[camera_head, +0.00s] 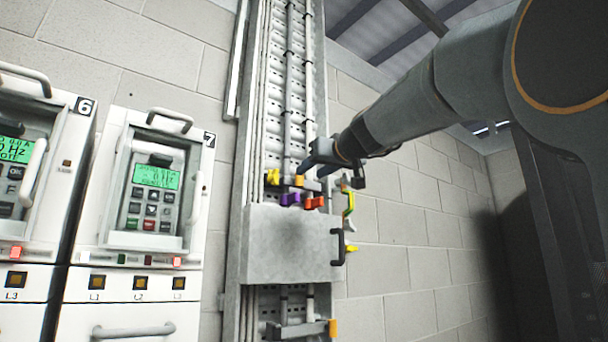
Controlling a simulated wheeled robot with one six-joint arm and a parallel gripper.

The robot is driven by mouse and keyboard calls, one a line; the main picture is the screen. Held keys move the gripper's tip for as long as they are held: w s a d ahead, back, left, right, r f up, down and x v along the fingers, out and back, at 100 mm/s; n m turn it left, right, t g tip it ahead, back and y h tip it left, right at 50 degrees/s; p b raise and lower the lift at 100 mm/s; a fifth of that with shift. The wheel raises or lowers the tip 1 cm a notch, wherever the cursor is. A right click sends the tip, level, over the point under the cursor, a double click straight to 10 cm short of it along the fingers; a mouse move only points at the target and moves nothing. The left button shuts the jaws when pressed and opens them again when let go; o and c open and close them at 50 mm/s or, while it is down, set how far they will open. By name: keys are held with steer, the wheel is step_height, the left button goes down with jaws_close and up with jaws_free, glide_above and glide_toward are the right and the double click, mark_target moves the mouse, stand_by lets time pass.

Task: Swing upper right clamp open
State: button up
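A grey metal box cover (285,262) with a black handle is set on the vertical cable tray. Just above it, small coloured pieces cluster on a crossbar: a yellow piece (272,178) at left, a yellow-orange piece (299,181) to its right, a purple piece (290,199) and a red-orange piece (314,203) below. A yellow-green part (348,205) hangs at the tray's right edge. I cannot tell which is the upper right clamp. My gripper (308,168) reaches in from the right, its blue-grey tips beside the yellow-orange piece. Contact and finger gap are too small to tell.
Drive cabinets 6 (40,160) and 7 (153,185) stand at left, with green displays and protruding handles. The block wall (420,245) below my arm is clear.

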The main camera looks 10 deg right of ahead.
mark_target(302, 178)
steer(key=p+x, duration=0.2)
steer(key=x, duration=0.4)
steer(key=shift+p, duration=0.4)
jaws_close()
